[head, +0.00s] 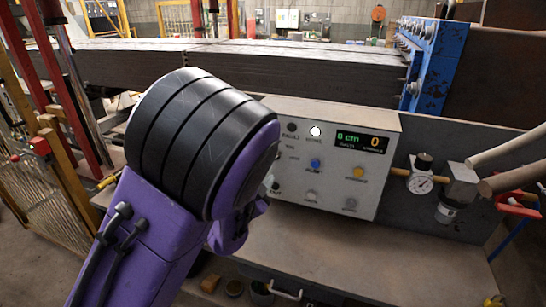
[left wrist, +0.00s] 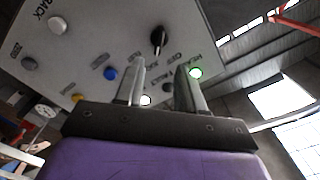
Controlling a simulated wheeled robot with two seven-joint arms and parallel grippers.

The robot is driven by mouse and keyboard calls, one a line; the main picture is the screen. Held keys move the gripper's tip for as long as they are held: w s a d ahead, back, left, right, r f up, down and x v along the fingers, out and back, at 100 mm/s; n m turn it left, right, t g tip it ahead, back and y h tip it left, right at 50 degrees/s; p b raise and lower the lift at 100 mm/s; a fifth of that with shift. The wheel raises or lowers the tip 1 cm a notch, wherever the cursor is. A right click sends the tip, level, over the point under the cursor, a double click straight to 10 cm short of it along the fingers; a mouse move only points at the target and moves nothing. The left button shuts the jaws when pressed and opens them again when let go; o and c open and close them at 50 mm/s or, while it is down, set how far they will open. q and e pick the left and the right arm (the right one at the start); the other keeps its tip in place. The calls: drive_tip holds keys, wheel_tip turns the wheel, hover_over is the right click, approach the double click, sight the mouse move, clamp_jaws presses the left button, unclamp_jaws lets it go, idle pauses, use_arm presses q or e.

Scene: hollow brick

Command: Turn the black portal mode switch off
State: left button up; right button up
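A black rotary switch (left wrist: 158,38) stands out from the grey control panel (left wrist: 85,45) in the left wrist view, with a pale pointer mark on it. My left gripper (left wrist: 160,65) is open and empty. Its two fingers point at the panel, and the switch shows just beyond and between the fingertips, not between the pads. In the head view, my purple and black left arm covers the left part of the panel (head: 375,190) and hides the fingers. The switch's label is too small to read. My right gripper is not in view.
A yellow button (head: 358,171) and display (head: 361,141) are farther right in the head view. A pressure gauge (head: 420,183) stands right of the panel.

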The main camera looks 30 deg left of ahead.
use_arm(q)
drive_tip(key=p+x, duration=0.2)
drive_tip(key=x, duration=0.7)
drive_tip(key=shift+p, duration=0.35)
drive_tip(key=shift+s+f, duration=0.1)
drive_tip(key=shift+s, duration=0.05)
clamp_jaws()
